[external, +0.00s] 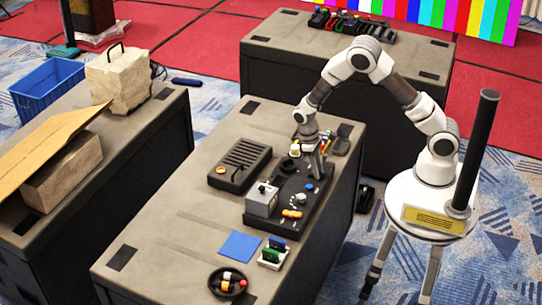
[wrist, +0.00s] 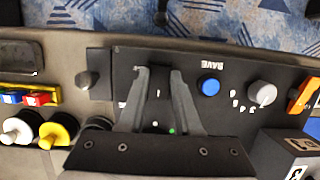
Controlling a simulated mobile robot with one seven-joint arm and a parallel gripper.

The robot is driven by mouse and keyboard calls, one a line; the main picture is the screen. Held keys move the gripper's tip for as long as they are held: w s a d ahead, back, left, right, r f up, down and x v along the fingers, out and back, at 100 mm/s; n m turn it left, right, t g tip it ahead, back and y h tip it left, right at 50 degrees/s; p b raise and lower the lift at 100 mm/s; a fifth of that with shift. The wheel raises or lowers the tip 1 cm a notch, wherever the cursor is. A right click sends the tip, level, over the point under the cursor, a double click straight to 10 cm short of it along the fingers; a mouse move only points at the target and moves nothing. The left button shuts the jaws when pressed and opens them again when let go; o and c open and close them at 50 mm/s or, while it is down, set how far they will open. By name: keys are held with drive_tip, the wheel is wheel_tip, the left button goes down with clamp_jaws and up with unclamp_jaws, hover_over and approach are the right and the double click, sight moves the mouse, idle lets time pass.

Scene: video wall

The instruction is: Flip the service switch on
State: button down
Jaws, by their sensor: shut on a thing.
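A black control panel (external: 262,222) lies on the middle desk, and its dark face fills much of the wrist view (wrist: 130,58). My gripper (external: 317,176) reaches down onto the panel's far part. In the wrist view my gripper (wrist: 159,72) has its two grey fingers on either side of a dark part of the panel, shut on what seems to be the service switch. The switch body is hard to tell from the black panel. A white mark shows between the fingers, and a green light (wrist: 171,131) lies nearer the palm. The switch's position cannot be told.
A blue button (wrist: 209,86), a grey knob (wrist: 262,94) and an orange control (wrist: 302,95) sit right of the fingers. A grey box (external: 262,198) stands on the panel's near side. White and yellow round pieces (wrist: 58,128) lie left. A slotted black unit (external: 240,163) is beside the panel.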

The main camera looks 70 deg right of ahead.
drive_tip(key=shift+w+g, duration=0.1)
drive_tip(key=shift+g, duration=0.3)
drive_tip(key=c, duration=0.6)
unclamp_jaws()
drive_tip(key=shift+r, duration=0.15)
drive_tip(key=p+v, duration=0.1)
drive_tip(key=v, duration=1.6)
drive_tip(key=shift+p, duration=0.4)
drive_tip(key=shift+r, duration=0.1)
